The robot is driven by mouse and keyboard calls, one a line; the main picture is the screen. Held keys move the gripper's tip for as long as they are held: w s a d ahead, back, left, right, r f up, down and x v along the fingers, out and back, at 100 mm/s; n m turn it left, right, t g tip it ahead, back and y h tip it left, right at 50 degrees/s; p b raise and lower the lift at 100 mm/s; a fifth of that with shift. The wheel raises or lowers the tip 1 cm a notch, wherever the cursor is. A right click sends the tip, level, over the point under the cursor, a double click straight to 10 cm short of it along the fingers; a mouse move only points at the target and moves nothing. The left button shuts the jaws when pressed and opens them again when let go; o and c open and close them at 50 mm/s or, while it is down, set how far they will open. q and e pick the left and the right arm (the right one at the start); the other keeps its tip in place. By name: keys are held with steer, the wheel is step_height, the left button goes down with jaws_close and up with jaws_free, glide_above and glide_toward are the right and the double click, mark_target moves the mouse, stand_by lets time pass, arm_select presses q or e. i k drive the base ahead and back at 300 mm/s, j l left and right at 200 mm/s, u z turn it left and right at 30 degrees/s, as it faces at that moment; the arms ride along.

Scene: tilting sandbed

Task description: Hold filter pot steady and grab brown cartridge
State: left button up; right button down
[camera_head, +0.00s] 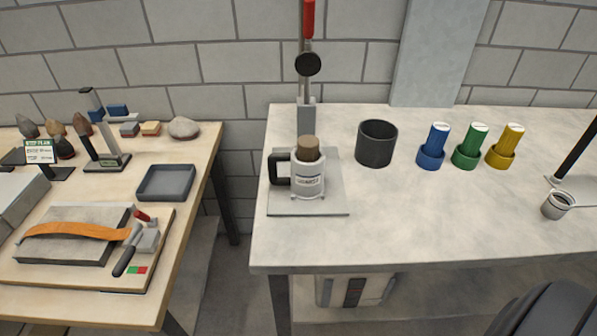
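Neither of my grippers shows in the view, and nothing is touching the pot or the cartridge.
A press stand with a red lever (309,18) rises just behind the pot. A dark empty cup (376,144) stands to its right, then blue (433,147), green (470,147) and yellow (505,147) cartridges in holders. The table front is clear.

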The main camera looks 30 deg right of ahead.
mark_target(308, 146)
steer(key=z, duration=0.35)
steer(key=i+l+z, duration=0.1)
steer(key=z, duration=0.25)
steer(key=i+z, duration=0.1)
steer(key=z, duration=0.25)
steer(key=j+z, duration=0.35)
steer(key=k+j+z, duration=0.15)
steer(key=j+z, duration=0.15)
steer(key=k+j+z, duration=0.15)
steer(key=j+z, duration=0.2)
steer(key=j, duration=0.1)
